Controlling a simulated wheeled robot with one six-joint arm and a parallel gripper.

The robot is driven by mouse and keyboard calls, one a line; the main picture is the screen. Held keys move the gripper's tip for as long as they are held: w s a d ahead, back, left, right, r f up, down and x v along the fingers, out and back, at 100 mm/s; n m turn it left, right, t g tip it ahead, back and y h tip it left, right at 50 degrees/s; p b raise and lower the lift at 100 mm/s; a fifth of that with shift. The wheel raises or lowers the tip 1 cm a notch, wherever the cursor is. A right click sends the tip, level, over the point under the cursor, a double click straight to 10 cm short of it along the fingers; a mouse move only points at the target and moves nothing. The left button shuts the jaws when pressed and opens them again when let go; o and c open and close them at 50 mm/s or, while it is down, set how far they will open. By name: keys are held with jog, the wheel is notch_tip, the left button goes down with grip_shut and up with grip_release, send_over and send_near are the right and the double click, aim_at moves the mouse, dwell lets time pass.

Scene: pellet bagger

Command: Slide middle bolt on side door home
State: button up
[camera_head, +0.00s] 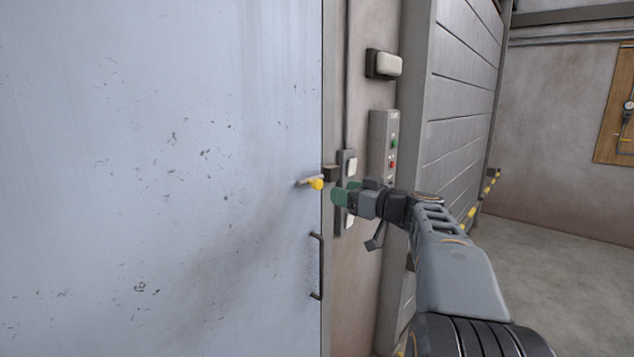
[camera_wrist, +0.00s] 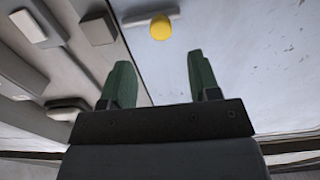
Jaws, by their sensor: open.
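The side door (camera_head: 160,170) is a large pale blue, scuffed panel filling the left of the head view. The bolt (camera_head: 309,182) is a short metal bar with a yellow knob near the door's right edge. A dark block (camera_head: 331,173) sits on the frame just right of it. My gripper (camera_head: 338,194) has green fingers and is just right of the knob, apart from it. In the wrist view the two fingers (camera_wrist: 159,85) are spread and empty, and the yellow knob (camera_wrist: 161,28) shows beyond their tips. No other bolt is visible on the door.
A dark pull handle (camera_head: 319,266) is on the door below the bolt. On the wall to the right are a switch plate (camera_head: 347,162), a control box (camera_head: 383,140) with green and red buttons, and a lamp-like box (camera_head: 385,65). Open floor (camera_head: 545,265) lies at right.

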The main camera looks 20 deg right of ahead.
aim_at(320, 185)
jog(key=p+x, duration=0.3)
jog(key=x, duration=0.6)
jog(key=shift+a, duration=0.1)
grip_shut()
dwell(0.4)
